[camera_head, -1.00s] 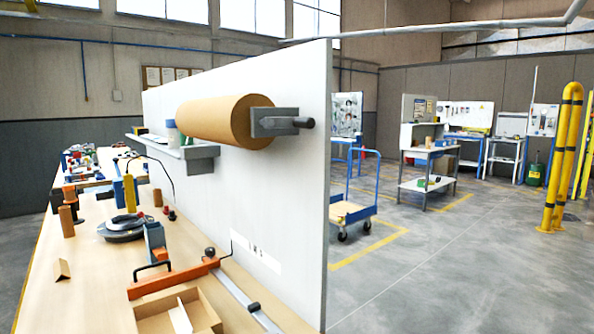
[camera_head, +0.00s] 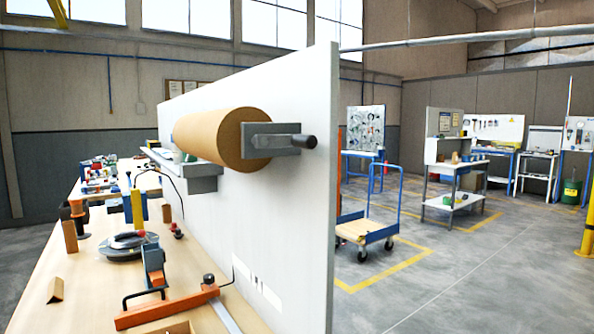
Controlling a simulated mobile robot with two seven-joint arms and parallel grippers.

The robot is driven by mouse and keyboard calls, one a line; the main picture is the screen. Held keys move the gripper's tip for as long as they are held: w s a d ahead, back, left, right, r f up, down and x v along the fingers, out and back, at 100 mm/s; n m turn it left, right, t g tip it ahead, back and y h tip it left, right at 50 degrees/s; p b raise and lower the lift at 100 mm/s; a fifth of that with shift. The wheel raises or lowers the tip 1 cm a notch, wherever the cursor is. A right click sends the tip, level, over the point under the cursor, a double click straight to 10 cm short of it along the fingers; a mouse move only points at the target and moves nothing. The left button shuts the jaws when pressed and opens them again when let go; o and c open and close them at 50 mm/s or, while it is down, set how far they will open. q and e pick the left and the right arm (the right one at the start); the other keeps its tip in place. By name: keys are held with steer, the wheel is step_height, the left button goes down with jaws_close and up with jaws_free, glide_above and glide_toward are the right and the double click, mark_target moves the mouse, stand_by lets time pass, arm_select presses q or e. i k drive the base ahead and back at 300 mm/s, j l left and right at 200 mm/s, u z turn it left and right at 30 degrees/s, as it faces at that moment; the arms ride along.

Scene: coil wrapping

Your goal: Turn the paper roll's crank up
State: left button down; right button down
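The brown paper roll (camera_head: 205,135) is mounted high on the white upright panel (camera_head: 290,205), with its round end facing me. A grey crank arm (camera_head: 270,140) lies across that end and points to the right, about level. Its dark handle knob (camera_head: 305,141) is at the right end of the crank, near the panel's edge. Neither of my grippers shows in the head view.
The wooden bench (camera_head: 95,255) below holds an orange-handled tool (camera_head: 165,308), a dark coil (camera_head: 128,244) and several small parts. A grey shelf (camera_head: 203,178) juts from the panel under the roll. A blue cart (camera_head: 365,230) stands on open floor at right.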

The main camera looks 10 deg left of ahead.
mark_target(213, 136)
steer(key=i+l+u, duration=0.45)
steer(key=i+l, duration=0.25)
steer(key=i, duration=0.1)
